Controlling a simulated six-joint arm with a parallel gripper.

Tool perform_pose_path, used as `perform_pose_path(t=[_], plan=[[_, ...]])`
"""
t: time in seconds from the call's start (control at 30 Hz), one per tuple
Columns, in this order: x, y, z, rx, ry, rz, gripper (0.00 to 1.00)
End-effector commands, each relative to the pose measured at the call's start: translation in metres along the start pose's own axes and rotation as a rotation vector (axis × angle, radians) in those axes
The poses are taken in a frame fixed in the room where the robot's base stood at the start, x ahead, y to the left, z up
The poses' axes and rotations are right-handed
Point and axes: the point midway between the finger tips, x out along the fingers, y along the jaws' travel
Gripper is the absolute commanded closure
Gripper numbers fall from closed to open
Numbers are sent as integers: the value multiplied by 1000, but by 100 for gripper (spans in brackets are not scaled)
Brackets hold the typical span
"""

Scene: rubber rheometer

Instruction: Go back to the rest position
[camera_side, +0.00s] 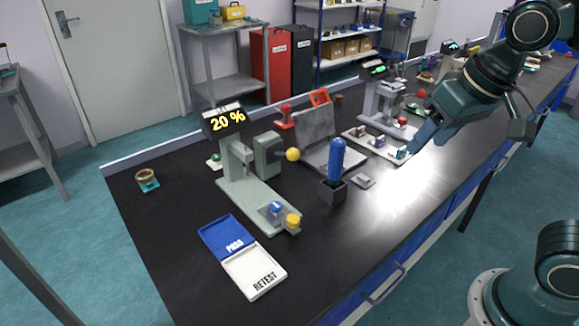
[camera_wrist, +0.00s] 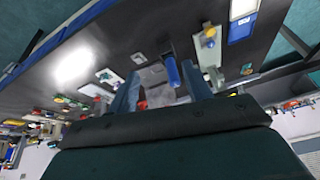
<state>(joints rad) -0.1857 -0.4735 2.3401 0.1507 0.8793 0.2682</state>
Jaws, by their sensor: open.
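My gripper (camera_side: 424,137) hangs above the right part of the black bench, over the glare and near a small sample tray (camera_side: 377,145). In the wrist view my gripper (camera_wrist: 163,82) has its two fingers spread wide with nothing held between them. The blue-handled tool (camera_side: 337,158) stands upright in a dark square holder (camera_side: 333,190); the blue handle also shows in the wrist view (camera_wrist: 172,72), between the fingers but farther off. The grey instrument (camera_side: 245,185) has a display (camera_side: 226,120) reading 20 %. The PASS/RETEST tray (camera_side: 240,257) looks empty.
An open hinged metal press (camera_side: 322,145) with a red-orange handle stands mid-bench. A second instrument (camera_side: 386,100) with a green display stands behind the sample tray. A copper-coloured ring (camera_side: 147,176) sits on the left. The front of the bench is mostly clear.

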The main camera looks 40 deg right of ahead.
Motion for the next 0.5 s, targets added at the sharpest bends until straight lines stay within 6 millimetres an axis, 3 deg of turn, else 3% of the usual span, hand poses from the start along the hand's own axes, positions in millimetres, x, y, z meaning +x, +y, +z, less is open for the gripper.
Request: perform_pose_path(t=[0.3, 0.5], plan=[[-16, 26, 44, -157, 69, -30, 50], [-17, 30, 56, -207, 87, -34, 50]])
